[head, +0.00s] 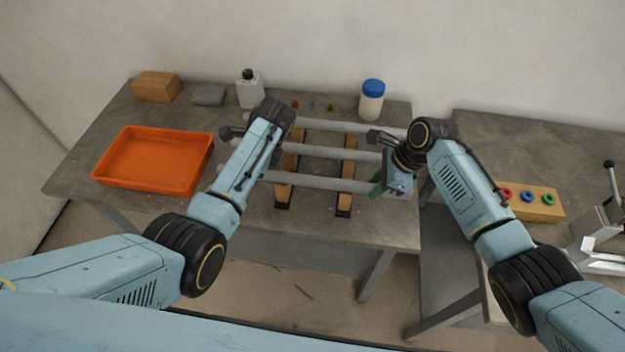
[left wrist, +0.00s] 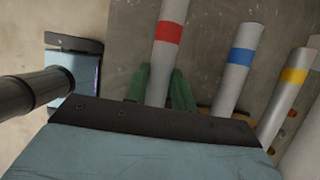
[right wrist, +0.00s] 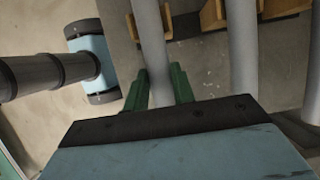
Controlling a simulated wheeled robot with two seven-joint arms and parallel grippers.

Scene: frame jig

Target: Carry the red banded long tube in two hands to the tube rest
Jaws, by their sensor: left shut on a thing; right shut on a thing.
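The red banded long tube (left wrist: 168,50) runs between the green fingers of my left gripper (left wrist: 158,78), which is shut on it close to the red band. Two wooden bars (head: 347,168) with black front feet lie under the tubes. Whether the tube touches them is unclear.
A blue banded tube (left wrist: 236,68) and a yellow banded tube (left wrist: 286,92) lie beside it, farther back. An orange tray (head: 150,180) is at left. A white bottle (head: 250,92) and a blue-capped jar (head: 371,100) stand behind. A ring board (head: 535,203) is on the right table.

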